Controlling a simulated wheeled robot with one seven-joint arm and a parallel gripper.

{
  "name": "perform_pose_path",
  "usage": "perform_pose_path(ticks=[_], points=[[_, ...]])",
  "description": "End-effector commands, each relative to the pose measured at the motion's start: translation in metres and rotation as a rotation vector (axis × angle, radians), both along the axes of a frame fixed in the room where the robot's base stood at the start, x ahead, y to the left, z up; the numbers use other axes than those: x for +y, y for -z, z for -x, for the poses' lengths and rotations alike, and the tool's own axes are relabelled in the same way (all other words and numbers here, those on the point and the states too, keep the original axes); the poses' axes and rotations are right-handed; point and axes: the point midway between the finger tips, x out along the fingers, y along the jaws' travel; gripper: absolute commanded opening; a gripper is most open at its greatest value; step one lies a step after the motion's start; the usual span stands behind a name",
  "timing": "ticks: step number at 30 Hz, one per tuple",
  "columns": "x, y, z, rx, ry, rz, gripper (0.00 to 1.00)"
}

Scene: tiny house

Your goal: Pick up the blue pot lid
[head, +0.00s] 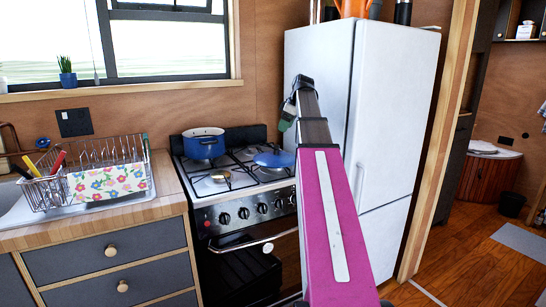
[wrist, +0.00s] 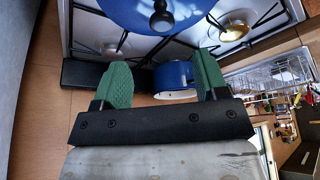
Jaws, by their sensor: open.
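The blue pot lid (head: 274,159) lies on the right side of the stove top, partly beside my arm in the head view. In the wrist view the lid (wrist: 130,12) shows at the top edge, cut off, with its dark round knob (wrist: 162,20). My gripper (head: 289,112) is raised above the stove near the fridge, seen small at the arm's end. In the wrist view my gripper (wrist: 162,75) has its green fingers spread wide, empty, and apart from the lid. The blue pot (head: 204,143) stands on the back left burner and shows beyond the fingers in the wrist view (wrist: 173,76).
The white fridge (head: 390,110) stands close to the right of my arm. A wire dish rack (head: 95,170) with a flowered cloth is on the counter at left. The stove (head: 240,190) has black grates. Wooden floor (head: 480,260) is open at right.

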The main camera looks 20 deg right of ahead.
Motion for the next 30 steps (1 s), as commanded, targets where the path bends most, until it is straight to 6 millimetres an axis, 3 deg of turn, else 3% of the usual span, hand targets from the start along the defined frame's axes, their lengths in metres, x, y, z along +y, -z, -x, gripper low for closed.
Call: perform_pose_path(ticks=[10, 17, 27, 30], points=[[0.014, 0.042, -0.009, 0.002, -0.001, 0.0, 0.67], [0.019, 0.055, -0.013, 0.001, 0.0, 0.001, 0.67], [0.035, 0.094, -0.021, 0.001, 0.0, 0.0, 0.67], [0.036, 0.098, -0.023, 0.0, 0.0, 0.0, 0.67]])
